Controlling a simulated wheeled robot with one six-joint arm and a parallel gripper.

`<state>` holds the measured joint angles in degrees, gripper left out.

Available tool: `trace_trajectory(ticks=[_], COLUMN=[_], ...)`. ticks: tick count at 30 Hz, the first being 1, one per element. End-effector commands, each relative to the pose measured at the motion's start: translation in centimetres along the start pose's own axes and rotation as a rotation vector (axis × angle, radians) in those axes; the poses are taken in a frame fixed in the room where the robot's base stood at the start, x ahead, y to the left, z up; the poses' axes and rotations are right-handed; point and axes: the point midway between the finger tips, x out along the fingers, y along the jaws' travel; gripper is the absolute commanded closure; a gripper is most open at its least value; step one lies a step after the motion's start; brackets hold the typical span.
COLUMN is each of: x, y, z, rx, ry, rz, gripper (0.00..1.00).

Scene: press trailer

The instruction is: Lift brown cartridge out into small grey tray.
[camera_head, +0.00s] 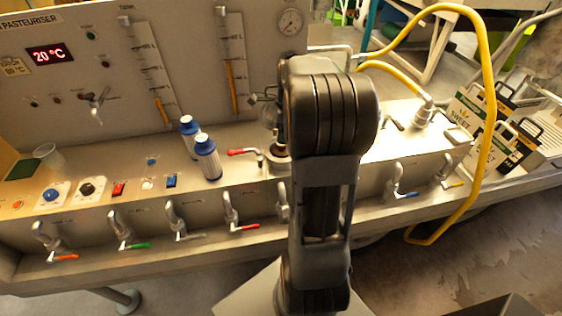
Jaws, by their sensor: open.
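My arm stands in front of the steel machine and hides most of my gripper (277,118). A small part of the gripper shows at the left edge of the arm, above the deck. It is open. Just below it, a round metal fitting (279,166) sits on the deck, with a reddish-brown bit (281,150) at its top. This may be the brown cartridge, but the arm covers too much to tell. A small pale, flat, square piece (458,135) lies at the right end of the deck. I cannot tell whether it is the small grey tray.
Two blue-capped bottles (206,158) stand left of the arm, near a red-handled valve (243,152). Several taps line the front edge. A yellow hose (488,100) loops down at the right. Printed cartons (505,130) stand beyond it. The deck's left part has a cup (48,155).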

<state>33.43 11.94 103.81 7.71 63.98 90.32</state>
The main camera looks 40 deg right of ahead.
Motion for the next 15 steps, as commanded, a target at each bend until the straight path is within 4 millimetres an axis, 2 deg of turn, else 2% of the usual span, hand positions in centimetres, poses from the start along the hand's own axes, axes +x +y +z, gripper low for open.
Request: trace_trajectory(ticks=[9, 15], x=[3.9, 5.1], y=[0.1, 0.1], z=[-0.1, -0.2], rx=[-0.001, -0.001], ry=[0.000, 0.000], rz=[0.004, 0.002], gripper=[0.31, 0.31])
